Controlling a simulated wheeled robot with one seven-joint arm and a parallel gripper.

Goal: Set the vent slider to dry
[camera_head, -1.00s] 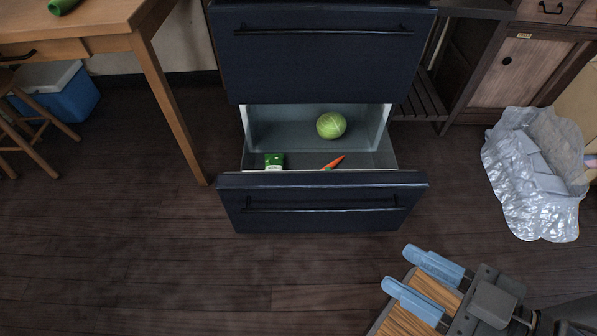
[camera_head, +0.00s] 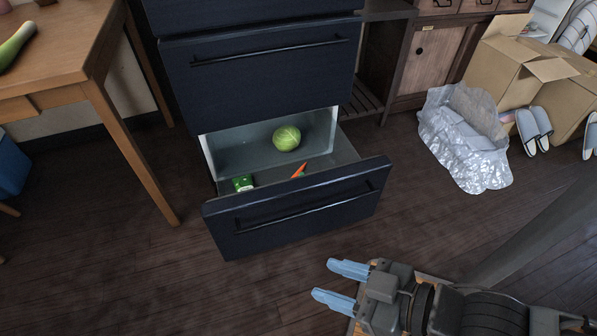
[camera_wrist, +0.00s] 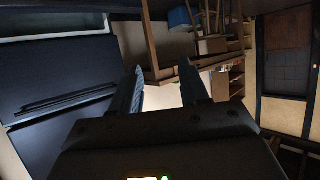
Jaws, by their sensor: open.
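A dark blue drawer unit (camera_head: 255,85) stands in the middle of the head view. Its lower drawer (camera_head: 262,240) is pulled open. A round cabbage (camera_head: 286,138), an orange carrot (camera_head: 299,171) and a small green carton (camera_head: 243,183) lie inside it. I cannot make out a vent slider in either view. My gripper (camera_head: 324,281) is open and empty, with two light blue fingers, in front of the open drawer and apart from it. The fingers also show in the wrist view (camera_wrist: 161,72), where a dark panel with a bar handle is at the left.
A wooden table (camera_head: 60,60) with a green vegetable (camera_head: 15,47) on it stands at the left. A crumpled silvery bag (camera_head: 465,140), cardboard boxes (camera_head: 505,70) and slippers (camera_head: 533,130) are at the right. The floor in front of the drawer is bare.

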